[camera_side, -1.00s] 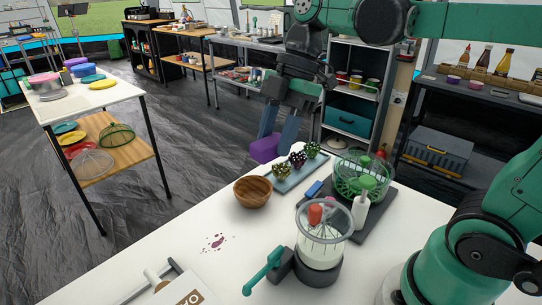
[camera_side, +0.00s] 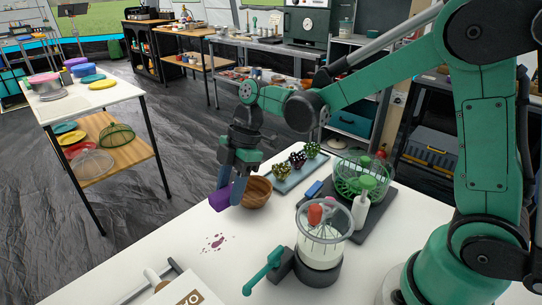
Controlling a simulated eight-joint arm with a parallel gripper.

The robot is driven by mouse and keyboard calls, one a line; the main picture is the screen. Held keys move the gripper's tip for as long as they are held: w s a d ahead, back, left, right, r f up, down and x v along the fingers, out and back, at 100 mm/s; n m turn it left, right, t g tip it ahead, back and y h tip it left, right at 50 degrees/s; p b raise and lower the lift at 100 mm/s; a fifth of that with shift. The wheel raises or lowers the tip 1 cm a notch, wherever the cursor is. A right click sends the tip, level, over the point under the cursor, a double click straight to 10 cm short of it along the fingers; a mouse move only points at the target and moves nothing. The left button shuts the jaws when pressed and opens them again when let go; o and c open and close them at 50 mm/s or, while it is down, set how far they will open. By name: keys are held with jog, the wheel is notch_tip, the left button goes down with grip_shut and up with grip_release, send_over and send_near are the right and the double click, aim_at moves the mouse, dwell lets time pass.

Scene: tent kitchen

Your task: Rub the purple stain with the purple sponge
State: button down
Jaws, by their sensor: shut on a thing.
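The purple stain (camera_side: 214,242) is a small cluster of dark purple splotches on the white tabletop, left of the middle. My gripper (camera_side: 230,190) is shut on the purple sponge (camera_side: 220,198), a small purple block between its blue fingers. The sponge is held above the table, up and slightly to the right of the stain in the picture, and apart from it. The fingers hide part of the sponge and part of the wooden bowl behind.
The wooden bowl (camera_side: 257,192) stands just right of the sponge. A green basket (camera_side: 358,178) and a tray of grape-like clusters (camera_side: 287,181) sit farther back. White table around the stain is clear.

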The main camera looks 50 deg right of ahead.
aim_at(230, 232)
jog(key=shift+f, duration=3.3)
jog(key=shift+x, duration=0.8)
jog(key=shift+a, duration=3.2)
jog(key=shift+d, duration=3.55)
jog(key=shift+a+r, duration=0.1)
jog(key=shift+r, duration=3.9)
jog(key=shift+f, duration=0.15)
